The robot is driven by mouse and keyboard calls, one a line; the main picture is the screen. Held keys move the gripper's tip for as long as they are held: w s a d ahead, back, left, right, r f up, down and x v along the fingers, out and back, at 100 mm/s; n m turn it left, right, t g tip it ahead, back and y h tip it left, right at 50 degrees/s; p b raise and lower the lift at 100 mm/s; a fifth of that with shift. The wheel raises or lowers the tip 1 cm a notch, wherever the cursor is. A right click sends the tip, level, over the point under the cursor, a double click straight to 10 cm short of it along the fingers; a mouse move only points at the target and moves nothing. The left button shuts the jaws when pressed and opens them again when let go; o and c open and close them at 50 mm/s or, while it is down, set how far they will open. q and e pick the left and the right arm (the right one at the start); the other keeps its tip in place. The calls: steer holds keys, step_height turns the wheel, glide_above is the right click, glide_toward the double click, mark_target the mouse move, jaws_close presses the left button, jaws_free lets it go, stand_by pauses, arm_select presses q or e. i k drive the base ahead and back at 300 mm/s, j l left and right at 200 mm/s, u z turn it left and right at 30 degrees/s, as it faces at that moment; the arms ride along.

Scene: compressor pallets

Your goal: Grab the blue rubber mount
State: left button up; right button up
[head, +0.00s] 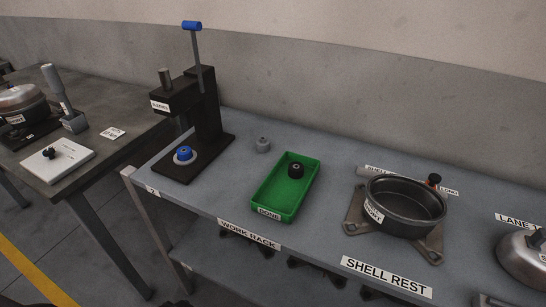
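The blue rubber mount (183,153) sits on a pale round seat on the base of the black press (205,118), at the left end of the grey bench. It is below the press's ram arm, with open space around its front side. Neither of my grippers shows in the head view.
A green tray (263,205) labelled DONE holds a black mount (296,170). A small grey part (263,145) lies behind it. A dark round shell (405,205) rests on a bracket to the right. The press lever has a blue handle (191,25). A second table stands left.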

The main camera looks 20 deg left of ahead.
mark_target(184, 152)
steer(key=u, duration=1.25)
steer(key=i+j+z, duration=0.15)
steer(key=j, duration=0.2)
steer(key=i+j+z, duration=0.15)
steer(key=j, duration=0.25)
steer(key=i+j+z, duration=0.15)
steer(key=j, duration=0.3)
